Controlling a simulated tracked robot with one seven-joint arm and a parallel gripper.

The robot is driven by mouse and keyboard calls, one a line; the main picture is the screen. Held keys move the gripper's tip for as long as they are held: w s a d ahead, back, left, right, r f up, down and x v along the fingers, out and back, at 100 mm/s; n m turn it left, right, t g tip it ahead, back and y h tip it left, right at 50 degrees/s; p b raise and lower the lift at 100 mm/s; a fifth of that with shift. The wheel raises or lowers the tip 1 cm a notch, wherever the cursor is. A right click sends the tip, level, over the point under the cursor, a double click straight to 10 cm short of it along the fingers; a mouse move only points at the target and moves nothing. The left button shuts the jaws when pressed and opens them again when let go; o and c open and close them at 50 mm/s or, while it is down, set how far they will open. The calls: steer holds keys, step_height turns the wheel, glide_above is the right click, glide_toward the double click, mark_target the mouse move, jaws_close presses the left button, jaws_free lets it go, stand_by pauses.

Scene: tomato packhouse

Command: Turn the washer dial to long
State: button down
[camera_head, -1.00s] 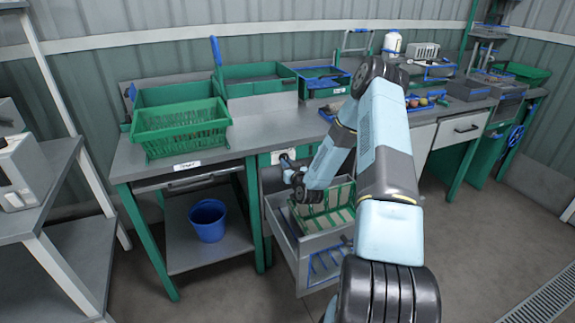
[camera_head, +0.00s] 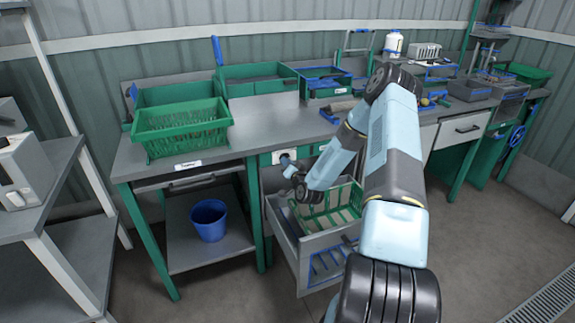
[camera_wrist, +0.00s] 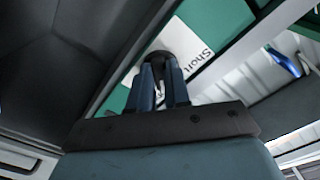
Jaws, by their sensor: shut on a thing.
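The washer dial (camera_wrist: 168,57) is a dark round knob in the wrist view, mostly hidden behind my fingers. My gripper (camera_wrist: 162,76) is shut on it, one finger on each side. The white dial plate (camera_wrist: 196,48) behind it reads "Short", tilted, right of the knob. No "long" label or pointer shows. In the head view the white plate (camera_head: 277,157) sits on the green front panel below the worktop, and my gripper (camera_head: 285,162) reaches it from the right. The dial itself is too small to make out there.
Below the dial, an open grey drawer (camera_head: 290,252) juts out, holding a green rack (camera_head: 338,212), with my wrist just above. A blue bucket (camera_head: 209,220) stands on the shelf to the left. A green crate (camera_head: 182,130) is on the worktop (camera_head: 270,128).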

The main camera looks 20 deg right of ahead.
steer(key=shift+d+f, duration=0.1)
steer(key=shift+d, duration=0.05)
steer(key=c, duration=1.1)
jaws_free()
steer(key=s, duration=1.2)
steer(key=shift+d, duration=0.1)
